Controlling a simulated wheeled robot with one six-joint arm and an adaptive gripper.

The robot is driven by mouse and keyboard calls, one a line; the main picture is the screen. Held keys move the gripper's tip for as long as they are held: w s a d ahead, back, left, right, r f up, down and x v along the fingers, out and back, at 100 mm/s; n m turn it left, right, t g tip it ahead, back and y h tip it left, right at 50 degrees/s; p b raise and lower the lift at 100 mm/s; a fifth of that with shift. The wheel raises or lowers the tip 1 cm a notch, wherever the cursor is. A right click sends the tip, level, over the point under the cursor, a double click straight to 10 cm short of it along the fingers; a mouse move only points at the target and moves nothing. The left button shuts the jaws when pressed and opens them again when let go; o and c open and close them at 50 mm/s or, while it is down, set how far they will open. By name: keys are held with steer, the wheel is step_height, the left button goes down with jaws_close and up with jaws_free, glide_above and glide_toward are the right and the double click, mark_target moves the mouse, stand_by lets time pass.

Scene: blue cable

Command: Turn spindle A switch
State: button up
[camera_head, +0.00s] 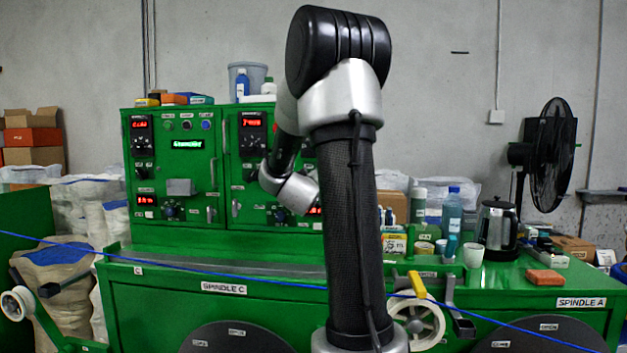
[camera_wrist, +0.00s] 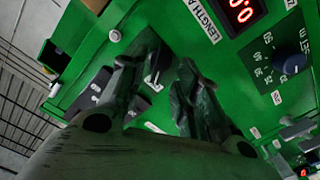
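In the wrist view, my gripper (camera_wrist: 168,60) faces the green control panel (camera_wrist: 235,75). Its two dark fingers are spread with a gap between them. A small switch with a pale lever (camera_wrist: 155,72) shows in that gap, close to the left finger; I cannot tell whether a finger touches it. Its label is not readable, so I cannot confirm that it is the spindle A switch. In the head view, my arm hides the gripper and part of the panel's right half (camera_head: 242,160).
A dial knob (camera_wrist: 291,63) and a red display (camera_wrist: 242,12) sit right of the gripper, near a "LENGTH A" label (camera_wrist: 203,18). Bottles (camera_head: 452,210), a kettle (camera_head: 497,228) and an orange block (camera_head: 545,277) stand on the green bench. A blue cable (camera_head: 200,273) runs across the front.

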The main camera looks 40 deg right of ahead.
steer(key=shift+x, duration=1.65)
jaws_close()
steer(key=m, duration=1.2)
